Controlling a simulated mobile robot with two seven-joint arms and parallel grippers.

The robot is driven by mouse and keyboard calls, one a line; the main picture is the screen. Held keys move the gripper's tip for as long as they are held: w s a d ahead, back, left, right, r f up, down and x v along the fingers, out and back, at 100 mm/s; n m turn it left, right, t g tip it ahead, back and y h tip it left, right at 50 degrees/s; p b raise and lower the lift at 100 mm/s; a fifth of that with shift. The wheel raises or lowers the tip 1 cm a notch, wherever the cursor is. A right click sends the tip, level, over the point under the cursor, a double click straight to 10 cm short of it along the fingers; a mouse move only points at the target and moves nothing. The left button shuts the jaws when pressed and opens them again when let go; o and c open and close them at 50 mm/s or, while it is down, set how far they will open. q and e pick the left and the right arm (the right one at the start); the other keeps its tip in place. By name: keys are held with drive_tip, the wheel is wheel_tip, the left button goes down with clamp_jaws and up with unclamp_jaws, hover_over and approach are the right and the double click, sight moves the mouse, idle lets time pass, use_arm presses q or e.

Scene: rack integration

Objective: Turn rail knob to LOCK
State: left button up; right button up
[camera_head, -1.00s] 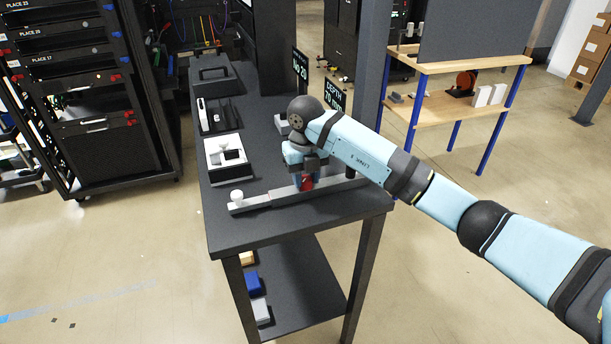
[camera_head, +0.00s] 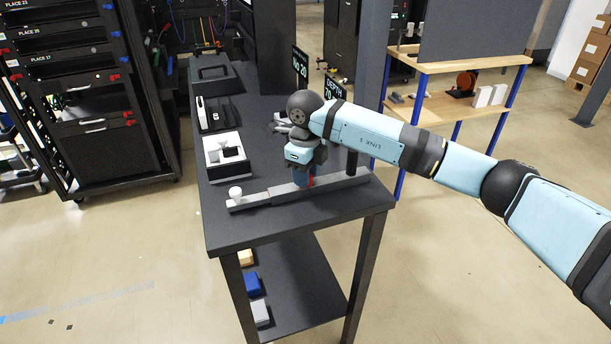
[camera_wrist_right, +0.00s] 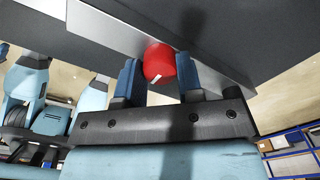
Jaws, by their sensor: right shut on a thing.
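The grey rail (camera_head: 285,190) lies along the front of the dark table, with a white round knob (camera_head: 235,193) at its left end. The red rail knob (camera_wrist_right: 160,62) sits on the rail's side face, with a short white mark on its front. My right gripper (camera_wrist_right: 159,76) has its two blue fingers on either side of the red knob and is shut on it. No lettering beside the knob can be read. My left gripper is not in view.
A white tray with a dark part (camera_head: 225,157) and a black toolbox (camera_head: 212,80) stand further back on the table. A server rack (camera_head: 75,155) is at left.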

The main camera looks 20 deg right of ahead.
drive_tip(key=shift+n+b, duration=0.3)
drive_tip(key=shift+n, duration=0.7)
drive_tip(key=n+b, duration=0.1)
drive_tip(key=n, duration=0.2)
drive_tip(key=shift+n, duration=0.3)
drive_tip(key=shift+n+b, duration=0.45)
drive_tip(key=shift+n, duration=0.65)
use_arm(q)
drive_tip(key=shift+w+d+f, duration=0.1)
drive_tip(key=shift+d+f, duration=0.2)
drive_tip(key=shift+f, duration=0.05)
use_arm(e)
drive_tip(key=shift+n, duration=1)
drive_tip(key=o, duration=0.9)
